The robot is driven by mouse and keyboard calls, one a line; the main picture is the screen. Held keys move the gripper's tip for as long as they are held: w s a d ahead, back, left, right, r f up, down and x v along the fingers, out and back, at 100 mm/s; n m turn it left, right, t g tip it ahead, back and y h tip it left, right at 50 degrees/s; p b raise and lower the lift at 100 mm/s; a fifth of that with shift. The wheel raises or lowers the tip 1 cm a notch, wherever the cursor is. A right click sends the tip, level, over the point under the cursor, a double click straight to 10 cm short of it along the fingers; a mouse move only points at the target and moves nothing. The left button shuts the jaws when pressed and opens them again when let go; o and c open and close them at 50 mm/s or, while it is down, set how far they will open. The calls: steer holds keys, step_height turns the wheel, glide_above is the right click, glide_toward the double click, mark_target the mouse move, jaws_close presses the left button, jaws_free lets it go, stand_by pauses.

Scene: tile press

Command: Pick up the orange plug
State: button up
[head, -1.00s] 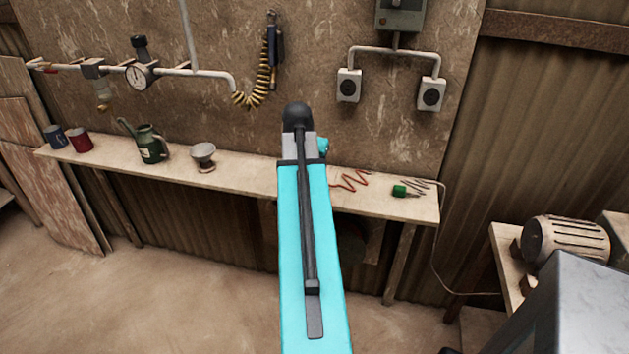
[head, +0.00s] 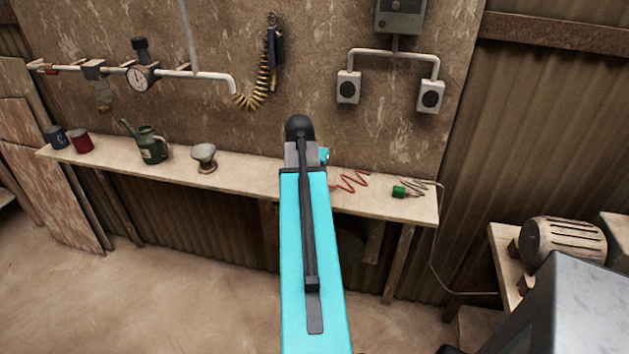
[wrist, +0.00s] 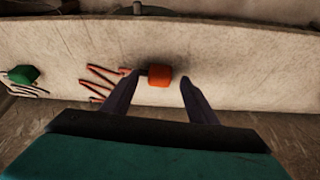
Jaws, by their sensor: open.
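The orange plug (wrist: 159,76) lies on the pale bench top in the wrist view, with a dark end on its left side. My gripper (wrist: 158,80) is open, and in that view the plug shows between its two dark fingers. Nothing is held. I cannot tell how far above the bench the fingertips are.
A green plug (head: 399,192) with a grey zigzag cord lies on the bench (head: 250,173) to the right. A funnel-like cup (head: 204,157), a green watering can (head: 151,144) and two mugs stand to the left. The wall rises behind the bench.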

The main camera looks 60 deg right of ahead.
steer(key=shift+x, duration=1.15)
steer(key=c, duration=1.2)
steer(key=shift+o, duration=0.2)
steer(key=shift+r, duration=0.2)
